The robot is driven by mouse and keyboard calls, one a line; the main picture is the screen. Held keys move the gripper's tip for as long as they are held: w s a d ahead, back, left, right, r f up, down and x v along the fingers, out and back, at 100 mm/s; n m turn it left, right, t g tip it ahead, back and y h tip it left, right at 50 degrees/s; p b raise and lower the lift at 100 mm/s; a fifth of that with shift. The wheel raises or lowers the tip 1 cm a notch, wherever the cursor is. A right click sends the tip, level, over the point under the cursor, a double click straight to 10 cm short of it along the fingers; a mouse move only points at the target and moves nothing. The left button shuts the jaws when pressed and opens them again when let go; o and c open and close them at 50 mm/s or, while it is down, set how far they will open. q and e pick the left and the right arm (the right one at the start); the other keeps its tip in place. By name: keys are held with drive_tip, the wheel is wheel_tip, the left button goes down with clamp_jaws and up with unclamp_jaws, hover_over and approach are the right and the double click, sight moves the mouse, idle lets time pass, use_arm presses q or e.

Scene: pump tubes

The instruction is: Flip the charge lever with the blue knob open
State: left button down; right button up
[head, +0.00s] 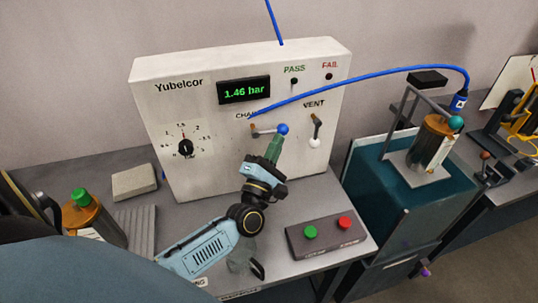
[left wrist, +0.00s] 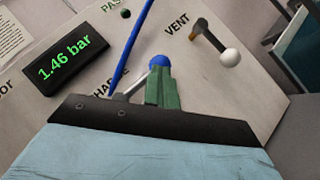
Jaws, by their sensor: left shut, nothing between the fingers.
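The charge lever's blue knob (head: 283,129) sticks out to the right on the white panel, under the partly covered CHARGE label. The knob also shows in the left wrist view (left wrist: 159,61), with its metal stem pointing down-left. My left gripper (head: 274,146) is shut and empty, with its green fingertips just below the knob. In the left wrist view the fingers (left wrist: 162,88) overlap the knob's lower edge; I cannot tell whether they touch it. The display (head: 244,91) reads 1.46 bar. My right gripper is not in view.
The vent lever with a white knob (head: 314,141) hangs down to the right. A blue hose (head: 360,76) runs across the panel to a fixture. A button box (head: 328,236) with green and red buttons sits at the front. An amber cylinder (head: 92,218) stands at left.

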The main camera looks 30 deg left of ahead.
use_arm(q)
drive_tip(key=shift+r, duration=0.1)
idle(0.4)
drive_tip(key=s+d+f, duration=0.1)
drive_tip(key=s+d, duration=0.1)
drive_tip(key=s, duration=1.2)
drive_tip(key=shift+s+d+f+b, duration=0.2)
drive_tip(key=shift+s+b, duration=0.1)
